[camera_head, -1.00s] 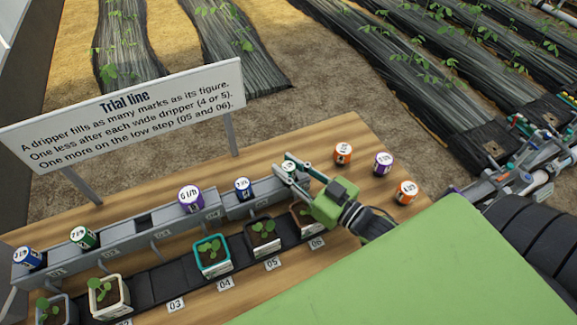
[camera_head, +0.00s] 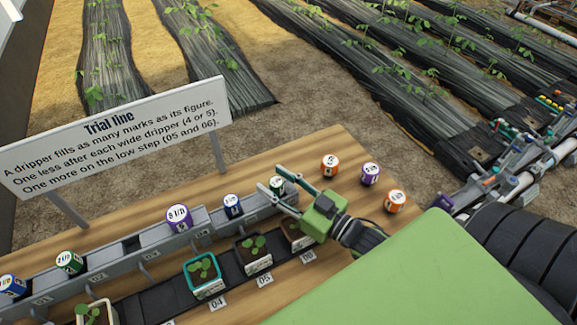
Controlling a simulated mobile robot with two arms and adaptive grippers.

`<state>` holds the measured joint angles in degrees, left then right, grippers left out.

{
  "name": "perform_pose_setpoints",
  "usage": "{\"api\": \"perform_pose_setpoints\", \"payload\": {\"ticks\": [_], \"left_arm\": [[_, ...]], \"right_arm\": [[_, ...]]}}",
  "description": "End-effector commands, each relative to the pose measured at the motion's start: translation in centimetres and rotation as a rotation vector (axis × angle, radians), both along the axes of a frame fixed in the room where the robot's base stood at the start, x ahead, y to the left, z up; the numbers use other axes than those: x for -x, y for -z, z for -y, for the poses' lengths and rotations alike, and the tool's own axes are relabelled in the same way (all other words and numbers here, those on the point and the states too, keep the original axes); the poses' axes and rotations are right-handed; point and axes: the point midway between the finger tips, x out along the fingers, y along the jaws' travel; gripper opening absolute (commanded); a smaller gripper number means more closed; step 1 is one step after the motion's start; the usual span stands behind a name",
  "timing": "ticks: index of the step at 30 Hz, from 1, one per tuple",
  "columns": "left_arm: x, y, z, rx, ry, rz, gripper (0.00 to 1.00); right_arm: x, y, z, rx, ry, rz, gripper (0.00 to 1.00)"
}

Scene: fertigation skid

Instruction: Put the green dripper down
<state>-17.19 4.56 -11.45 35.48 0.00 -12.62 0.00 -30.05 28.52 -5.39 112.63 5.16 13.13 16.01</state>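A green-and-white dripper (camera_head: 277,184) stands at the right end of the grey stepped rail (camera_head: 175,243), by the 06 label. My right gripper (camera_head: 269,178) is open around it, with one finger on each side and gaps showing between the fingers and the dripper. Its base is partly hidden by the near finger. Another green dripper (camera_head: 69,262) stands further left on the rail. My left gripper is not in view.
Blue drippers (camera_head: 233,205) and a large purple dripper (camera_head: 179,218) stand along the rail. Two orange drippers (camera_head: 330,165) and a purple one (camera_head: 370,174) stand on the wooden table at right. Potted seedlings (camera_head: 204,275) line the front. A sign (camera_head: 115,135) stands behind.

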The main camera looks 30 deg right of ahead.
Motion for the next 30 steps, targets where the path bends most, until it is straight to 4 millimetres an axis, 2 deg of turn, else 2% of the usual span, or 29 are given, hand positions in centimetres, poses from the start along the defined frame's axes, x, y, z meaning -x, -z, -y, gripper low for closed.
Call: {"api": "perform_pose_setpoints", "payload": {"ticks": [1,5,18,24,30], "left_arm": [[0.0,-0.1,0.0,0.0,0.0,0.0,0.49],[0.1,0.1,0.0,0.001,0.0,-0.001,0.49],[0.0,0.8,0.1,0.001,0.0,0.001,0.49],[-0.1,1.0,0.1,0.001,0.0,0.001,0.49],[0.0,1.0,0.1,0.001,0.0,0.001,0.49]], "right_arm": [[0.5,1.1,-0.2,-0.007,0.0,-0.036,0.4],[1.7,1.0,0.3,-0.006,0.001,-0.04,0.4],[9.4,0.5,3.2,0.0,0.002,-0.03,0.4],[11.2,0.2,3.8,0.0,0.002,-0.023,0.4],[11.6,0.0,3.9,-0.001,0.001,-0.019,0.4]]}}
